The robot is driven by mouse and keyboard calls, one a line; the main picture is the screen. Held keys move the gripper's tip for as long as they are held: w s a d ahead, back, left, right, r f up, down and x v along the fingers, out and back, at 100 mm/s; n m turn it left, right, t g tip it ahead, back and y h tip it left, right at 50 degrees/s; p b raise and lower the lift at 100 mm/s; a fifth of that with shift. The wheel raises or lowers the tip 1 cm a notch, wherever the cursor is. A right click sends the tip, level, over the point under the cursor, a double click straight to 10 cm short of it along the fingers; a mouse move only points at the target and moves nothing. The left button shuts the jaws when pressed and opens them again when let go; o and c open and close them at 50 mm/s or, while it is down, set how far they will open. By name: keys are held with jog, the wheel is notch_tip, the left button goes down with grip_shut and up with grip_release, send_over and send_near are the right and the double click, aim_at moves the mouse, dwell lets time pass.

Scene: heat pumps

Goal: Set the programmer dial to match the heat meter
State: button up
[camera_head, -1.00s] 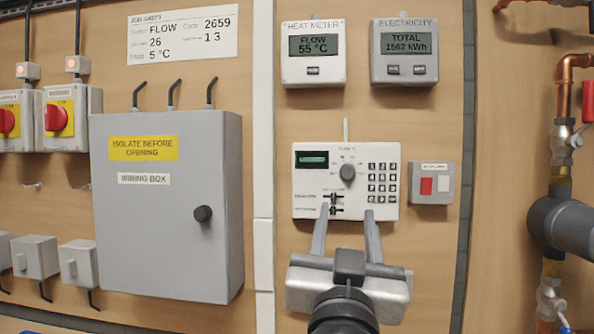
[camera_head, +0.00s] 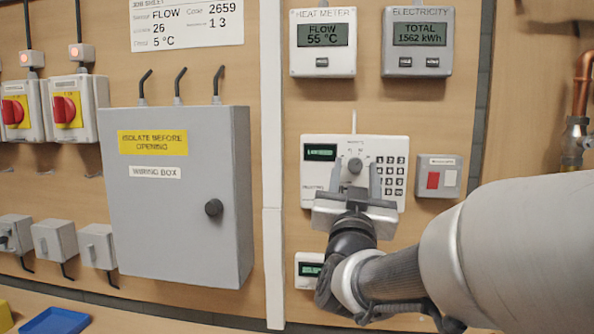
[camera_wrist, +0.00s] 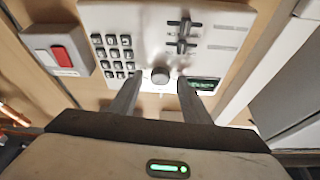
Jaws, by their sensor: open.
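The heat meter (camera_head: 323,42) on the wall panel reads FLOW 55 °C. Below it is the white programmer (camera_head: 318,185), with a small green-lit display at its upper left and a keypad at its right. The fingers are open, one to each side of the dial in the picture. In the wrist view the dial (camera_wrist: 160,76) lies between the fingertips of my gripper (camera_wrist: 158,82), with gaps on both sides. The dial's scale marks are too small to read. My gripper hides the programmer's lower middle.
The electricity meter (camera_head: 417,42) hangs right of the heat meter. A box with red and white buttons (camera_head: 438,176) sits right of the programmer. A second small display unit (camera_head: 309,270) is below it. The grey wiring box (camera_head: 178,240) stands out at left.

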jog(key=c, duration=1)
jog(key=shift+f+m+h+b, duration=0.35)
jog(key=shift+m+b, duration=0.35)
jog(key=shift+b, duration=0.4)
jog(key=shift+c, duration=0.2)
jog(key=shift+m+h+b, duration=0.45)
jog(key=shift+m+b, duration=0.25)
jog(key=shift+m, duration=0.1)
jog(key=shift+a+r+m+g+h+b, duration=0.1)
jog(key=shift+r+m+g+h+b, duration=0.2)
jog(key=shift+m, duration=0.45)
jog(key=shift+a+r+m+g+h+b, duration=0.1)
jog(key=shift+m+g+h+b, duration=0.25)
jog(key=shift+m, duration=0.4)
jog(key=o, duration=1)
jog(key=shift+o, duration=0.2)
